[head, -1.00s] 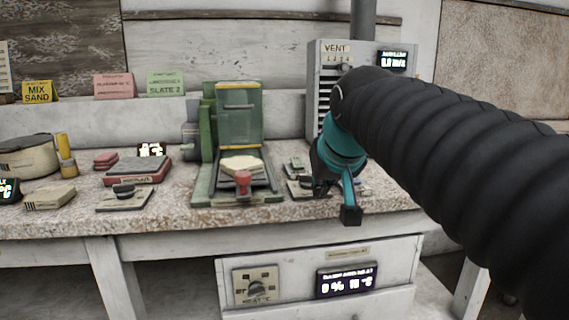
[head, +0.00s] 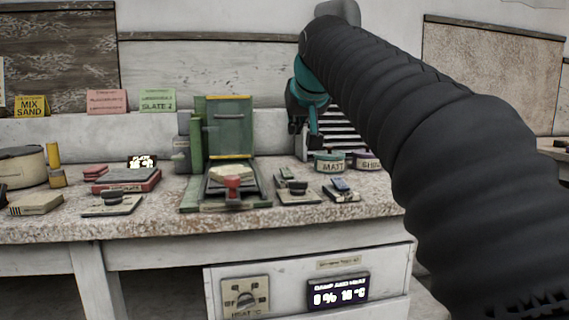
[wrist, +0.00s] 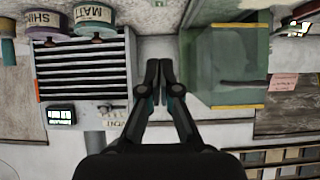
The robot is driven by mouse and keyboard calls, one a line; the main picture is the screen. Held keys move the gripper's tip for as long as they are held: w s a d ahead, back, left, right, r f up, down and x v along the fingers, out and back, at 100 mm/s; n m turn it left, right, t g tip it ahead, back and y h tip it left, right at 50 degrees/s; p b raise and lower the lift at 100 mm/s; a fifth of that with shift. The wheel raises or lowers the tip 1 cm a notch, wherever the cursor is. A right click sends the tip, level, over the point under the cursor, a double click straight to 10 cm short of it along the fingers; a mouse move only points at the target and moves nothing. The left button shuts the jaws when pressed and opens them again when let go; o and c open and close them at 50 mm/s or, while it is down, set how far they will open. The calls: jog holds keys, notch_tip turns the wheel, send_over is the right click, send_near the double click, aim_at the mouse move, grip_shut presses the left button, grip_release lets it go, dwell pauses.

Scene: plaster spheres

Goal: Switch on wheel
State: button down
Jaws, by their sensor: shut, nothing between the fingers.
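The green machine (head: 230,130) stands at the middle of the bench, with a red knob (head: 232,183) at its front. No label on it reads as a wheel. Small devices with switch-like tops, one dark-based (head: 297,190) and one blue-topped (head: 341,190), lie to its right. My gripper (head: 307,135) is raised right of the green machine, in front of the slatted vent box (head: 340,133). In the wrist view my gripper (wrist: 159,75) is shut and empty, between the vent box (wrist: 85,72) and the green machine (wrist: 228,65).
A green MATT tin (head: 331,163) and a purple tin (head: 366,160) stand near the vent. A red hotplate (head: 126,181), a small switch unit (head: 111,205) and a pot (head: 20,165) are at the left.

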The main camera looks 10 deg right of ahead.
jog(key=b, duration=0.1)
send_over(287, 172)
jog(key=f, duration=0.6)
jog(key=shift+s, duration=0.35)
jog(key=f, duration=0.1)
jog(key=f+b, duration=0.1)
jog(key=f, duration=0.1)
jog(key=shift+w, duration=0.3)
jog(key=shift+w+f, duration=0.1)
jog(key=shift+f, duration=0.3)
jog(key=shift+r+p, duration=0.15)
jog(key=shift+p, duration=0.15)
jog(key=shift+w+g+p, duration=0.15)
jog(key=shift+g+p, duration=0.15)
jog(key=shift+p, duration=0.45)
jog(key=shift+f, duration=0.35)
jog(key=shift+b, duration=0.3)
